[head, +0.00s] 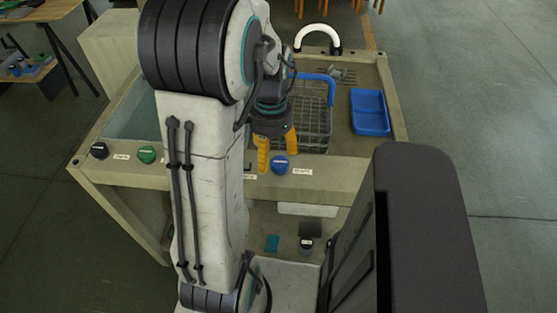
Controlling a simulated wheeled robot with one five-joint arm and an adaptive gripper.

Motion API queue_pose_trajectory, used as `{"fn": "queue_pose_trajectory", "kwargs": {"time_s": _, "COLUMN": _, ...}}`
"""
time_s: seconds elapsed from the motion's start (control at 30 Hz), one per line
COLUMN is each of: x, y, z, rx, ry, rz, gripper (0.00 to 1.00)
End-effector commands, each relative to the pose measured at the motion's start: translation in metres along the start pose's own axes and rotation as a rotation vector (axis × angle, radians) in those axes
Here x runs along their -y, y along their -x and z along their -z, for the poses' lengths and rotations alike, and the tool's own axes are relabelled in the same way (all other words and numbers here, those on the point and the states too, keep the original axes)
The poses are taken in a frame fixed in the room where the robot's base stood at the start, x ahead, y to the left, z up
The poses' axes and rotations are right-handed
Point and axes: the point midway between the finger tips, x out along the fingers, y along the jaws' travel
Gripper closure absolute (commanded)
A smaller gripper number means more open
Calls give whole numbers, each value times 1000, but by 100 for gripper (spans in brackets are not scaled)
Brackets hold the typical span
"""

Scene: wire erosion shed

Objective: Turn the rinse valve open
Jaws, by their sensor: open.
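Round knobs sit along the front ledge of the wash bench in the head view: a black knob (99,150), a green knob (147,154) and a blue knob (280,165). Small white labels lie beside them, too small to read surely, so I cannot tell which is the rinse valve. My gripper (276,158) points down with its yellow fingers apart and nothing seen between them. It is close to the blue knob, one finger at its left and one above its right side. I cannot tell whether they touch. My arm hides part of the ledge.
Behind the ledge stand a wire basket (318,130) with a blue handle (318,77), a blue tray (370,112) and a white curved spout (318,36). A lower shelf (345,219) holds a dark jar (307,243) and a teal block (272,243). The floor at right is clear.

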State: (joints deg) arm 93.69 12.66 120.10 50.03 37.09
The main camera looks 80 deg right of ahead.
Motion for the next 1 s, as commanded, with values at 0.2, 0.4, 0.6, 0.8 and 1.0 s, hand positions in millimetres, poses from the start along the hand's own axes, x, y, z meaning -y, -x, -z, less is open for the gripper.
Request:
{"fn": "queue_pose_trajectory", "kwargs": {"time_s": 0.2, "x": 3, "y": 1, "z": 26, "rx": -18, "ry": -357, "rz": 21, "gripper": 29}}
{"fn": "queue_pose_trajectory", "kwargs": {"time_s": 0.4, "x": 6, "y": 3, "z": 32, "rx": -27, "ry": -557, "rz": 36, "gripper": 29}}
{"fn": "queue_pose_trajectory", "kwargs": {"time_s": 0.6, "x": 8, "y": -2, "z": 33, "rx": -27, "ry": -630, "rz": 39, "gripper": 29}}
{"fn": "queue_pose_trajectory", "kwargs": {"time_s": 0.8, "x": 8, "y": -26, "z": 33, "rx": -25, "ry": -634, "rz": 37, "gripper": 29}}
{"fn": "queue_pose_trajectory", "kwargs": {"time_s": 1.0, "x": 8, "y": -49, "z": 34, "rx": -26, "ry": -633, "rz": 38, "gripper": 29}}
